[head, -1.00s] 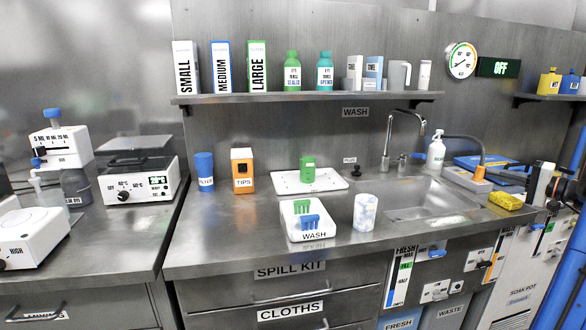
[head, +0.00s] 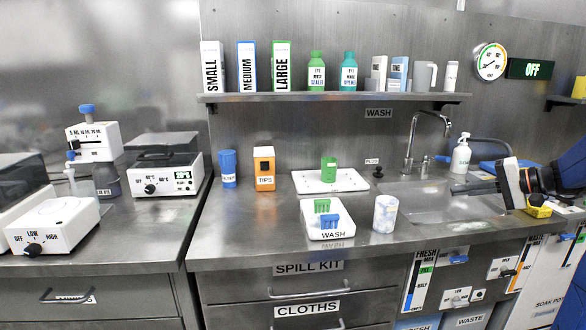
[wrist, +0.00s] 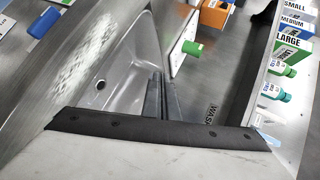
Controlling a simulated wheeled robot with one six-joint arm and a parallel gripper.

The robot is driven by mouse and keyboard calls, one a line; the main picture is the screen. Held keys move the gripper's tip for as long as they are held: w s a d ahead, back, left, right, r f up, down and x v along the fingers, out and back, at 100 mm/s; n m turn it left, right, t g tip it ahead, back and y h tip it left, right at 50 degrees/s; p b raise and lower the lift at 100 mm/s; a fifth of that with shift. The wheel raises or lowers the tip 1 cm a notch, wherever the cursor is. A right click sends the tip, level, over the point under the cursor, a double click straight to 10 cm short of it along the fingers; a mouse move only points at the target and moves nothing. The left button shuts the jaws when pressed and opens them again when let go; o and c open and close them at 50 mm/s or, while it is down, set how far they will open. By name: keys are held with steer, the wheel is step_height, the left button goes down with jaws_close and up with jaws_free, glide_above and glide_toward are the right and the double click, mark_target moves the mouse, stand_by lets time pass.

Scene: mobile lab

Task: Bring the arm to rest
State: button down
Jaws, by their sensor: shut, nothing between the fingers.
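My arm reaches in from the right edge of the head view. My gripper (head: 458,190) points left over the sink (head: 430,203), with its fingers together and nothing between them. In the wrist view the two dark fingers (wrist: 160,97) lie side by side, with the sink basin (wrist: 105,60) beside them to the left. The gripper appears apart from the objects on the counter. The arm hides part of the sink's right side and the yellow sponge (head: 538,211).
A marbled cup (head: 385,214) stands left of the sink, near a white WASH tray (head: 313,222) with green and blue pieces. The tap (head: 411,140) and soap bottle (head: 461,155) stand behind the sink. A shelf (head: 330,97) runs above. The front counter strip is clear.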

steer(key=s+a+g, duration=0.1)
steer(key=s+a, duration=0.1)
steer(key=a, duration=0.1)
steer(key=s+a+f+n+g+h, duration=0.1)
steer(key=s+a, duration=0.1)
steer(key=a, duration=0.2)
steer(key=s+a+f, duration=0.1)
steer(key=s+a, duration=0.1)
steer(key=a, duration=0.2)
steer(key=shift+a+n+g, duration=0.1)
steer(key=shift+n+g, duration=0.2)
steer(key=shift+g, duration=0.1)
steer(key=s+a+f+n+g+h, duration=0.2)
steer(key=s+a+f+h, duration=0.1)
steer(key=s+a, duration=0.55)
steer(key=s+a+f+n+h, duration=0.1)
steer(key=s+f, duration=0.3)
steer(key=s, duration=0.6)
steer(key=s+a+f+n+h, duration=0.1)
steer(key=s+f+h, duration=0.3)
steer(key=s, duration=0.5)
steer(key=shift+s+a+f+n+t, duration=0.3)
steer(key=shift+s+a+f+n, duration=0.1)
steer(key=shift+n, duration=0.5)
